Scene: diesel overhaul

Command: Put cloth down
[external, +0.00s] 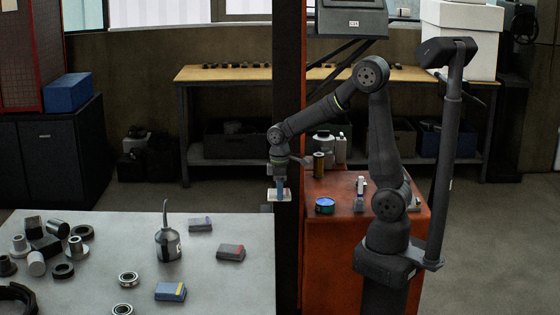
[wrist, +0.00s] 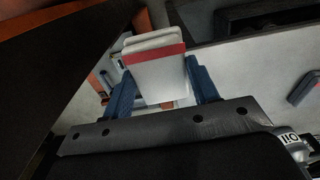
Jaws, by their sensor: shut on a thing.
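The cloth (wrist: 158,76) is a white folded piece with a red stripe. In the wrist view it is held between the two blue fingers of my gripper (wrist: 161,68). In the external view my gripper (external: 279,186) points down in front of the dark post, and the cloth (external: 279,195) shows as a small pale slab at its fingertips. It appears to be near the far right corner of the grey table (external: 215,283). I cannot tell its exact height or whether it touches anything.
An oil can (external: 168,244) with a tall spout stands on the table. Several striped blocks lie around it, one grey and red (external: 231,252). Metal parts crowd the table's left. A dark post (external: 288,100) rises beside my gripper. A red cabinet (external: 335,240) carries a blue-green tin (external: 325,205).

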